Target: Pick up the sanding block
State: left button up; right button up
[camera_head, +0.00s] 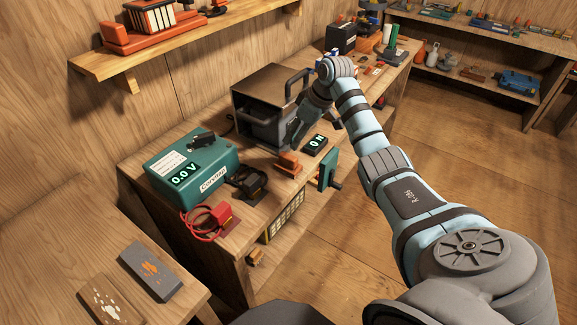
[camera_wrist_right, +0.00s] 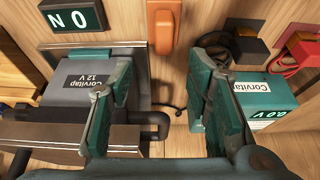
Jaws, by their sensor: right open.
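An orange, rounded block (camera_head: 289,163), which looks like the sanding block, lies on the workbench between a small black display box and a black item. In the right wrist view the orange block (camera_wrist_right: 163,25) is at the top centre, ahead of the fingers and apart from them. My right gripper (camera_head: 312,118) hangs over the bench beside the dark grey metal box, beyond the block in the head view. In the wrist view the right gripper's fingers (camera_wrist_right: 165,88) are spread with nothing between them. My left gripper is not in view.
The grey metal box (camera_head: 270,85) with handle stands behind the block. The black display box (camera_head: 315,142) is close to its right. A teal meter (camera_head: 190,165), red leads (camera_head: 208,219) and a teal vise (camera_head: 329,170) are nearby. A side table (camera_head: 60,240) holds two blocks.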

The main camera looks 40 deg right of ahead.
aim_at(289, 156)
jog(key=x, duration=0.3)
jog(key=b+x, duration=0.1)
jog(key=x, duration=0.2)
jog(key=s+b+x, duration=0.1)
jog(key=x, duration=0.3)
jog(key=shift+a+f, duration=0.15)
jog(key=shift+f, duration=0.05)
jog(key=shift+w+f, duration=0.15)
jog(key=shift+f, duration=0.1)
grip_shut()
notch_tip(289, 156, up, 10)
jog(key=shift+r+p, duration=0.1)
jog(key=shift+p, duration=0.85)
